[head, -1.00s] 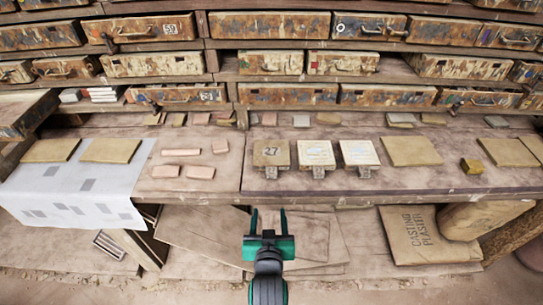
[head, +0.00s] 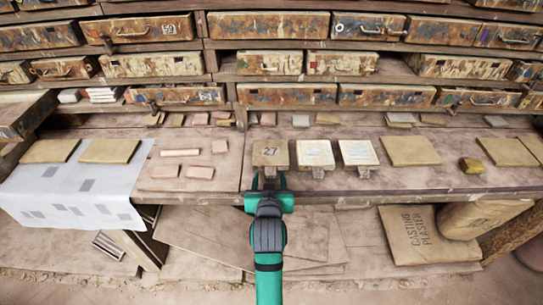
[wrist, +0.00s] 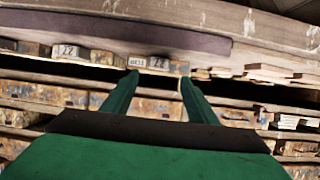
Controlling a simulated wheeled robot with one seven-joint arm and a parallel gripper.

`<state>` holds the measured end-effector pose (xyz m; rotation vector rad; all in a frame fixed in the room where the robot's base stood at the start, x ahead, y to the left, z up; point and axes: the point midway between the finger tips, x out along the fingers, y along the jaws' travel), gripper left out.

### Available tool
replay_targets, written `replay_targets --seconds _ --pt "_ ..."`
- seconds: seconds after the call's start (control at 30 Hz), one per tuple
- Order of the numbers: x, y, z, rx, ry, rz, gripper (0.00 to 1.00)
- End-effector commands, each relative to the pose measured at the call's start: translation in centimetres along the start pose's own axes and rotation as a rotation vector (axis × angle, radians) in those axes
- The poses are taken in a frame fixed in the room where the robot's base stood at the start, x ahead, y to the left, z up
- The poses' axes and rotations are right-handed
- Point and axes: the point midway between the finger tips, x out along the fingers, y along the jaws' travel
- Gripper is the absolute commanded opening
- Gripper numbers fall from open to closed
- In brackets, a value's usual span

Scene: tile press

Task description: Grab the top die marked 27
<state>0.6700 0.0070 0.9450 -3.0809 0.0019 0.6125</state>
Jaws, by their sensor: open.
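The die marked 27 (head: 270,153) is a tan square block lying near the front edge of the bench, its number facing up. A small grey tab sticks out from its front. My gripper (head: 268,182) is open just in front of this die, with its fingers pointing at the tab. I cannot tell whether the fingers are beside the tab or touching it. In the wrist view my open gripper (wrist: 157,78) shows two green fingers with no object clearly between them. Small labelled blocks lie beyond the tips there, too small to match surely.
Two pale-topped dies (head: 316,154) (head: 359,153) with similar tabs stand close to the right of the 27 die. Pink tiles (head: 199,172) and a white sheet (head: 70,190) lie to the left. A small yellow block (head: 472,166) lies at the right. Drawers (head: 290,95) rise behind.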

Motion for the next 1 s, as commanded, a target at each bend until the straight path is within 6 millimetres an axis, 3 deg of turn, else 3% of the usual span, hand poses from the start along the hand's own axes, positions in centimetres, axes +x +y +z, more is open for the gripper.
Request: replay_targets --seconds 0.33,0.67,0.9,1.0 --pt "4.3 0.3 0.6 -0.002 -0.001 -0.005 0.53" --pt "5.0 0.7 0.6 0.000 0.000 0.000 0.53" --pt "4.9 0.7 0.6 0.000 0.000 0.000 0.00" --pt "4.9 0.7 0.4 0.000 0.005 0.000 0.00"
